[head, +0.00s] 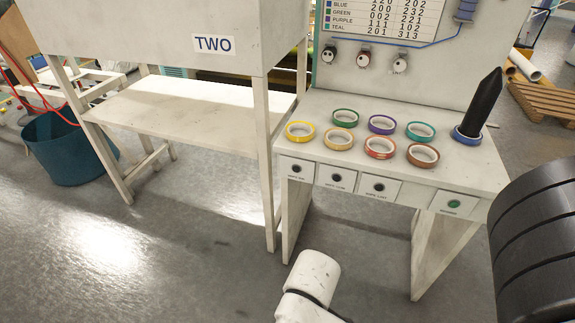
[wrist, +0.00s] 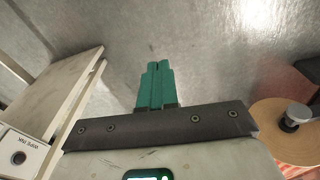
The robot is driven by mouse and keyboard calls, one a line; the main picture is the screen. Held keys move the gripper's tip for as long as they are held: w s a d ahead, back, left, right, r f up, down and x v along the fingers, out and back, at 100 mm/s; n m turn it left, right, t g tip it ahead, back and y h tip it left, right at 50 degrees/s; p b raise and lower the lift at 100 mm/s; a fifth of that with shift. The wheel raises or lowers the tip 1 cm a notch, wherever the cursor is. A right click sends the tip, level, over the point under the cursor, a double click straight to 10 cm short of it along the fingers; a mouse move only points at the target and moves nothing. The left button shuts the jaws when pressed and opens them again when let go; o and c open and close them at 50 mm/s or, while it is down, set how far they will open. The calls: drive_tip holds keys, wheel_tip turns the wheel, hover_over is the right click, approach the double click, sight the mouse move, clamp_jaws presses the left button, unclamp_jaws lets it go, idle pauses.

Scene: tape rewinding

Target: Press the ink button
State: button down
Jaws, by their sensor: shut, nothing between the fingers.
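In the head view the white bench's front edge carries three white panels with dark round buttons: a left one (head: 296,168), a middle one (head: 337,177) and a right one (head: 379,187). A fourth panel has a green button (head: 454,203). Their labels are too small to read surely, so I cannot tell which is the ink button. In the wrist view one dark button (wrist: 18,158) on a white panel shows at lower left. My gripper (wrist: 155,68) has teal fingers, shut together and empty, over the floor to the right of that panel. The gripper is not seen in the head view.
Several coloured tape rolls (head: 381,147) lie on the bench top (head: 470,172). A black pointed post (head: 481,105) stands on its right. A white table marked TWO (head: 125,108) is to the left. A tan disc (wrist: 270,120) is at right in the wrist view. Floor between is clear.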

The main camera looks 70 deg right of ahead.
sight(296, 170)
drive_tip(key=w+d+f+m+t+h, duration=0.1)
drive_tip(key=w+d+f+m+t, duration=0.1)
drive_tip(key=w+d+m+t, duration=0.35)
drive_tip(key=w+d+f+m+t+h, duration=0.1)
drive_tip(key=w+d+f+m+t, duration=0.15)
drive_tip(key=w+d+m, duration=0.6)
drive_tip(key=w+d+r+m+t+h, duration=0.1)
drive_tip(key=d+r+m+t+h, duration=0.1)
drive_tip(key=d+m+h, duration=0.2)
drive_tip(key=w+d+r+m+t+h, duration=0.1)
drive_tip(key=d+r+m+t+h, duration=0.1)
drive_tip(key=d+m, duration=0.9)
drive_tip(key=r+m+h, duration=0.1)
drive_tip(key=m+h, duration=0.1)
drive_tip(key=m, duration=0.2)
drive_tip(key=shift+d+r+m+h+p, duration=0.25)
drive_tip(key=shift+d+m+h+p, duration=0.05)
drive_tip(key=shift+m+h+p, duration=0.1)
drive_tip(key=shift+f, duration=0.1)
drive_tip(key=d+b, duration=0.3)
drive_tip(key=b, duration=0.1)
drive_tip(key=d+b, duration=0.2)
drive_tip(key=b, duration=0.2)
drive_tip(key=d+b, duration=0.3)
drive_tip(key=b, duration=0.2)
drive_tip(key=shift+w+d, duration=0.3)
drive_tip(key=shift+d, duration=0.05)
